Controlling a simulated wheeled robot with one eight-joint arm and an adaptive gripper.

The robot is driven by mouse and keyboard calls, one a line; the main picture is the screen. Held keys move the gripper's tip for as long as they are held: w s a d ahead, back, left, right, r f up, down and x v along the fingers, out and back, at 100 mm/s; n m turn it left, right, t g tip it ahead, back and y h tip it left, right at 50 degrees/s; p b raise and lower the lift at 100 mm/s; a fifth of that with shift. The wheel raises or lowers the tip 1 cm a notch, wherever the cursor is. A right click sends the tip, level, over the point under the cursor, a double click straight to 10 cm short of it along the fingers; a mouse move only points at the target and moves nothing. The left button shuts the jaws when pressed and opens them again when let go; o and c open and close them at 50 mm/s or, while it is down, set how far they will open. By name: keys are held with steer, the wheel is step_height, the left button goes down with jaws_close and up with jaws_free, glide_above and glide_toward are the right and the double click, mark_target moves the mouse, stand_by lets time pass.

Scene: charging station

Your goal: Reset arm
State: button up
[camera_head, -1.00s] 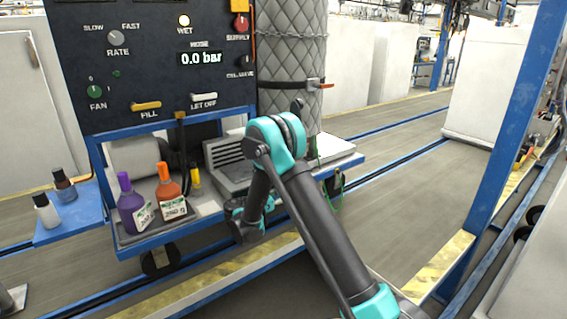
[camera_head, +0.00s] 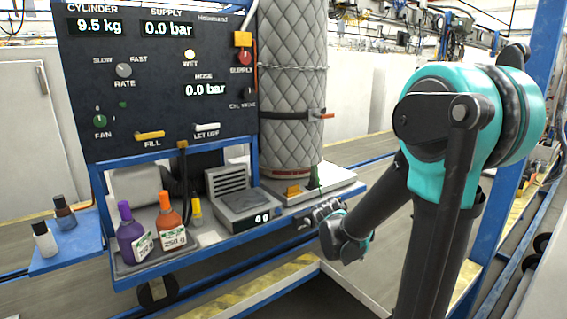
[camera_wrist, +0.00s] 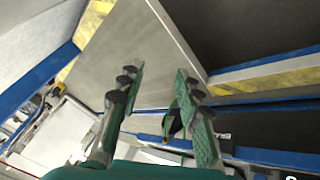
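My arm (camera_head: 440,200) stands large at the right of the head view, its teal and black elbow raised. Its forearm comes down to the left. My gripper (camera_head: 318,212) is at the front right of the blue bench, close to its edge; whether it touches the bench cannot be told. In the wrist view my gripper (camera_wrist: 158,80) has its two dark fingers spread apart, and I see nothing held between them. Past the fingers the wrist view shows grey floor and yellow-striped edging.
The charging panel (camera_head: 155,95) stands at the back left, reading 9.5 kg and 0.0 bar. A quilted cylinder (camera_head: 291,100) is strapped beside it. A scale (camera_head: 240,203), purple bottle (camera_head: 131,232) and orange bottle (camera_head: 168,222) stand on the bench. A blue post (camera_head: 545,60) rises behind my elbow.

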steer(key=s+a+f+n+y, duration=0.1)
steer(key=s+y, duration=0.1)
steer(key=s, duration=0.5)
steer(key=s+a+f+n+y, duration=0.1)
steer(key=s+a+f+y, duration=0.1)
steer(key=s, duration=0.5)
steer(key=shift+s+n+y, duration=0.4)
steer(key=shift+y, duration=0.1)
